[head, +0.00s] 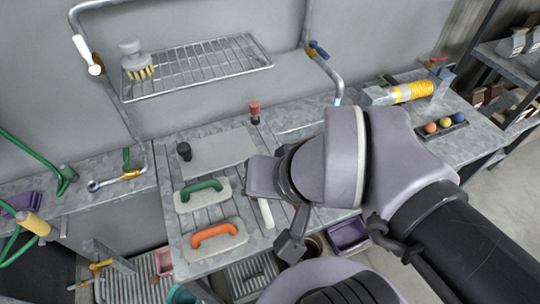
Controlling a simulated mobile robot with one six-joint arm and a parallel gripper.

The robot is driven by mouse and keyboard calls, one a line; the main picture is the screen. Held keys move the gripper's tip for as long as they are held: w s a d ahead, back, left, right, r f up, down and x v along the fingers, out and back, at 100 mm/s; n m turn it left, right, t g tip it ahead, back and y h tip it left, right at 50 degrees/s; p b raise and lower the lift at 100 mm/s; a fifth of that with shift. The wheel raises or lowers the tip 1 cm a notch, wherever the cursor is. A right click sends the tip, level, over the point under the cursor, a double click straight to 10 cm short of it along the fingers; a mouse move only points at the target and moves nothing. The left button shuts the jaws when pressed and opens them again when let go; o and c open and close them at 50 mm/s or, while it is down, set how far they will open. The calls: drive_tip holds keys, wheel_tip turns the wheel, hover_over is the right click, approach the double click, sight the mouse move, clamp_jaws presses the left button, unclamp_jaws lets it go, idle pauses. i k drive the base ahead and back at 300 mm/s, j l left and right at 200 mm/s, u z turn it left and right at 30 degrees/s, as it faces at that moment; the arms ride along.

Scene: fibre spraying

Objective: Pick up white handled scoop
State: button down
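A slim white handle (265,212) lies on the slatted grey worktop, right of two trowel-like floats. It looks like the scoop's handle, but its scoop end is not clearly visible and my arm may hide it. My gripper (273,212) is over the worktop beside this handle. One finger shows above and left of the handle, and a darker one shows below and right of it. The fingers look spread apart, with the white handle between them in the picture. I cannot tell whether they touch it.
A green-handled float (203,194) and an orange-handled float (212,240) lie to the left. A dark-knobbed stopper (184,151) and a red-topped item (255,112) stand behind. A wire rack (197,66) with a brush (136,60) hangs above. A purple bin (348,236) sits below right.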

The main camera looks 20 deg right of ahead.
sight(268, 218)
drive_tip(key=k+j+z, duration=0.2)
drive_tip(key=k+j, duration=0.9)
drive_tip(key=i+l+u, duration=0.15)
drive_tip(key=i+l, duration=0.15)
